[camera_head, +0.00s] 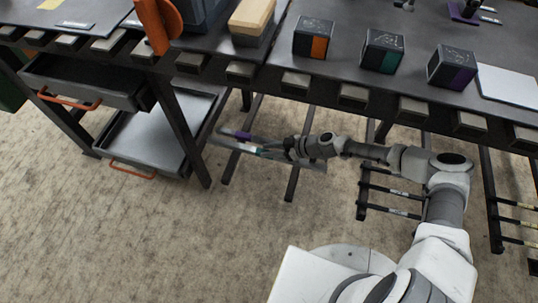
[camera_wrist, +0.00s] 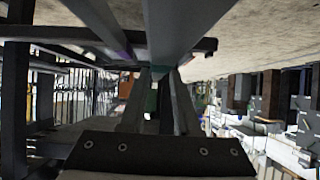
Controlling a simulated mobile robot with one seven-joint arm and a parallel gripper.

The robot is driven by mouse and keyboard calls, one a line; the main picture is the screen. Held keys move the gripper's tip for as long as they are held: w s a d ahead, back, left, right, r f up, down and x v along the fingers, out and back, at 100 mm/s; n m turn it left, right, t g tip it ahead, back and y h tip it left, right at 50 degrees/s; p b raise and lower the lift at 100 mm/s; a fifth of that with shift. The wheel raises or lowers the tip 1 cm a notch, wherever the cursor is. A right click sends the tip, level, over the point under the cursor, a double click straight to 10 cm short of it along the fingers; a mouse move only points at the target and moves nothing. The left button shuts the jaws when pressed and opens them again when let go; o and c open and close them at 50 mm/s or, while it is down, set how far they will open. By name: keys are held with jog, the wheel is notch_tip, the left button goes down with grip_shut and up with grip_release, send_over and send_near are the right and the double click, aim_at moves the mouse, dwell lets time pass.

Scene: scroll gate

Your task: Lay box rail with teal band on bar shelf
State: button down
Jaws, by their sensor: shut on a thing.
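My gripper (camera_head: 287,149) reaches in low under the bench and is shut on a grey rail (camera_head: 310,165). A small teal patch (camera_wrist: 151,100) shows between the fingers (camera_wrist: 152,88) in the wrist view, so this looks like the box rail with the teal band. The rail lies roughly level at the bar shelf, whose dark bars (camera_head: 292,184) stick out under the bench. A second rail with a purple band (camera_head: 235,134) lies just behind and to the left. I cannot tell whether the held rail touches the bars.
A tray shelf (camera_head: 150,128) and a drawer (camera_head: 85,80) stand left, beyond a dark bench leg (camera_head: 186,135). More bars with labelled rails (camera_head: 390,190) are at the right. Boxes with orange (camera_head: 314,38), teal (camera_head: 382,51) and purple (camera_head: 452,66) panels stand above.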

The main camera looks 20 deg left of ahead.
jog(key=shift+f+b, duration=0.7)
jog(key=shift+f, duration=1.3)
jog(key=c, duration=0.6)
grip_release()
jog(key=p+v, duration=0.3)
jog(key=v, duration=0.9)
